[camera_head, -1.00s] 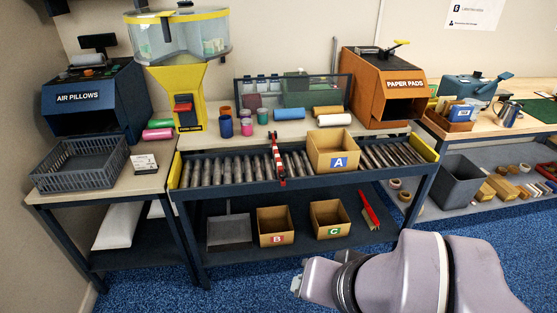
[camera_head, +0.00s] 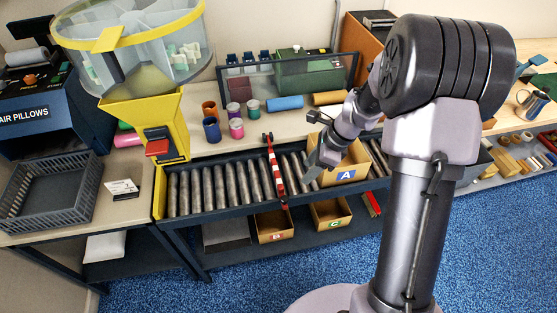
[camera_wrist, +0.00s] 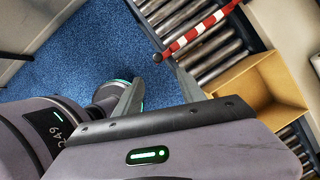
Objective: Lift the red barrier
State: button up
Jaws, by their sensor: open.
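The red barrier (camera_head: 275,170) is a red-and-white striped bar lying across the roller conveyor, with a dark pivot at its back end. It also shows at the top of the wrist view (camera_wrist: 205,27), with a dark round tip at its near end.
The roller conveyor (camera_head: 208,190) runs left and right of the barrier. Several coloured tubs (camera_head: 211,130) stand on the shelf behind. A yellow dispenser (camera_head: 150,115) stands at the left. Cartons B (camera_head: 274,226) and C (camera_head: 330,213) sit on the lower shelf. The blue floor in front is clear.

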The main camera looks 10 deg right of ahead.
aim_at(285, 198)
jog(key=b+x, duration=0.2)
jog(key=x, duration=0.3)
jog(key=b+x, duration=0.2)
jog(key=x, duration=0.4)
jog(key=s+b+x, duration=0.1)
jog(key=b+x, duration=0.1)
jog(key=x, duration=0.3)
jog(key=shift+w+a+f, duration=0.1)
jog(key=shift+a+f, duration=0.05)
jog(key=shift+f, duration=0.15)
grip_shut()
dwell(0.4)
